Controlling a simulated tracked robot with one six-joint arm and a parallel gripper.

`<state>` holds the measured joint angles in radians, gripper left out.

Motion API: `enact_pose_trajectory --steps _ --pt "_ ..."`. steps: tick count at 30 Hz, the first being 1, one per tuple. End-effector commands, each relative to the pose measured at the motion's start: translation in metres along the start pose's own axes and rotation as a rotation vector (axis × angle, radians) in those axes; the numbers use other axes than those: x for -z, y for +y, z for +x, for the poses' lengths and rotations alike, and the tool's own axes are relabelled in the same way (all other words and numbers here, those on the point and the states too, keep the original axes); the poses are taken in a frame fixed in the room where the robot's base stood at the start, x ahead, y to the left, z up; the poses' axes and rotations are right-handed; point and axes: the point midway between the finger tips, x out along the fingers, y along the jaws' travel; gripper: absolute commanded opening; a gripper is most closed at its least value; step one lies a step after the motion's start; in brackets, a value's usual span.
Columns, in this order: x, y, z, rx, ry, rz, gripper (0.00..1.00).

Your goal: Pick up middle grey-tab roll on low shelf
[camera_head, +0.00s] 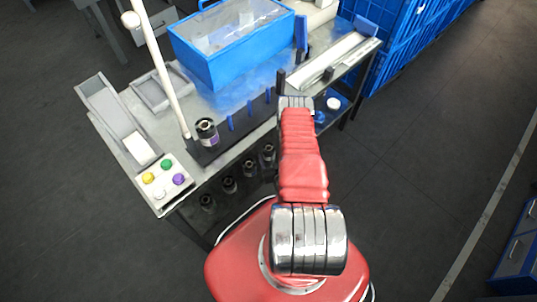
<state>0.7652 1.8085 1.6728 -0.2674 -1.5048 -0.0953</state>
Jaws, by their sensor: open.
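Several dark rolls with grey tops stand in a slanting row on the low shelf under the bench: a front-left one (207,202), then one (229,184), another (249,167), and one (268,152) nearest my arm. They are small and shaded, and I cannot make out tab colours. My red arm reaches forward over the bench's front edge, to the right of the row. Its far end is a silver joint; the gripper's fingers are hidden, and no roll is seen held.
A dark roll with a purple label (207,132) stands on the bench beside a white pole (163,70). A button panel (164,183) is at the front-left corner. A blue-framed box (232,42) and a blue crate (405,45) stand behind.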

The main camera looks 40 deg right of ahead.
Motion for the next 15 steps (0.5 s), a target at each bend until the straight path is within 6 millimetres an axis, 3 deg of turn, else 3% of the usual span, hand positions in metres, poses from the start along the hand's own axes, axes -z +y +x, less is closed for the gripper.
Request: enact_pose_trajectory --steps 8,15 --pt "-0.001 -0.001 0.008 0.002 0.000 -0.001 0.69" --pt "-0.003 -0.002 0.037 0.003 0.002 -0.002 0.69"
